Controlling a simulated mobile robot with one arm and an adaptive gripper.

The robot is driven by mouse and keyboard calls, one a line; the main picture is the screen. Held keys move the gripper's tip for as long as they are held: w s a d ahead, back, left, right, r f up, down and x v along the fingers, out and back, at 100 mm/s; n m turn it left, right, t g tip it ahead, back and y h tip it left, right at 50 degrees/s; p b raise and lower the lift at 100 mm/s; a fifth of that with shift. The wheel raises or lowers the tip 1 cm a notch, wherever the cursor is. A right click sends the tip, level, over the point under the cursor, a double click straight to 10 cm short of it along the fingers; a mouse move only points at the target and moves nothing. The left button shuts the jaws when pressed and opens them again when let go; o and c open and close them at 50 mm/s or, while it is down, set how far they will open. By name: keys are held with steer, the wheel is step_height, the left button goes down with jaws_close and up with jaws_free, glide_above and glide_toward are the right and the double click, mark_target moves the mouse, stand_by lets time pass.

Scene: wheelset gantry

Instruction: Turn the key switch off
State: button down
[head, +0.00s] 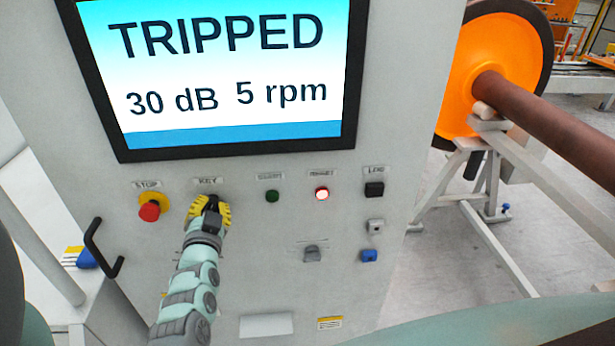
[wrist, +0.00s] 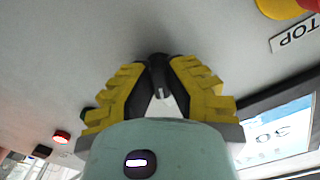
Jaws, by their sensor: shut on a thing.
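The key switch (wrist: 158,76) is a small dark part on the grey panel, under the "KEY" label (head: 208,181). My gripper (head: 211,204) has yellow and black fingers and is at the switch, covering most of it in the head view. In the wrist view my gripper (wrist: 158,78) has both fingertips closed on the key from either side. A small light mark shows on the key between the fingers. Which way the key is turned cannot be told clearly.
A red stop button (head: 149,210) on a yellow base sits just left of my gripper. A green button (head: 272,196), a lit red button (head: 321,194) and a black switch (head: 374,189) lie to the right. The screen (head: 220,70) above reads "TRIPPED, 30 dB 5 rpm". A black handle (head: 100,250) juts out lower left.

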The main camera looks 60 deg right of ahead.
steer(key=b, duration=0.2)
steer(key=shift+f+n+b, duration=0.3)
steer(key=shift+f+b, duration=0.05)
steer(key=shift+f+n+b, duration=0.1)
steer(key=shift+n+b, duration=0.2)
steer(key=shift+b, duration=1.6)
steer(key=n+b, duration=0.2)
steer(key=b, duration=0.2)
steer(key=shift+n+b, duration=1)
steer(key=shift+b, duration=0.25)
steer(key=n+b, duration=0.1)
steer(key=n, duration=0.2)
steer(key=shift+n+b, duration=0.3)
steer(key=shift+b, duration=0.05)
steer(key=shift+d+n+b, duration=0.1)
steer(key=shift+n+b, duration=0.25)
steer(key=shift+n, duration=1.15)
